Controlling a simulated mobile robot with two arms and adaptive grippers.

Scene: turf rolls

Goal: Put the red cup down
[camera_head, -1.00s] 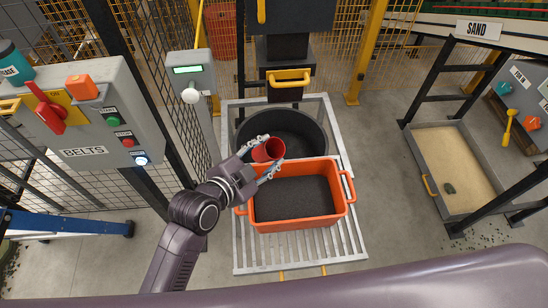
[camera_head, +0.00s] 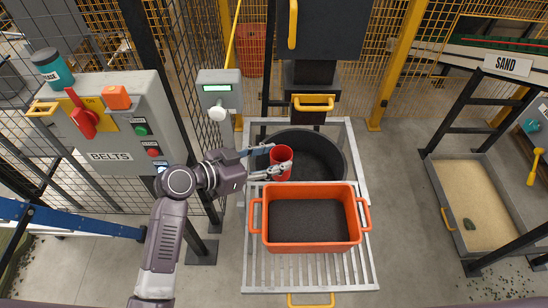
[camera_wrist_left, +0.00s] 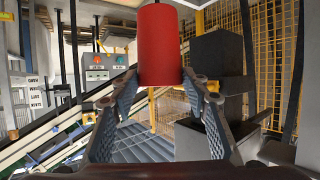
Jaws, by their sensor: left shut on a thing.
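The red cup (camera_head: 281,165) is between the fingers of my left gripper (camera_head: 271,161), and the gripper is shut on it. The cup looks about upright, its mouth facing up. In the head view it shows over the left part of the round black tub (camera_head: 339,157), behind the orange crate. I cannot tell its exact height above the tub. My right gripper is not in view.
The orange crate (camera_head: 310,246) with dark contents stands on the slatted metal platform (camera_head: 315,273), in front of the tub. A grey post with a display (camera_head: 217,90) and the BELTS control box (camera_head: 115,125) stand left. A sand tray (camera_head: 470,200) is at right.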

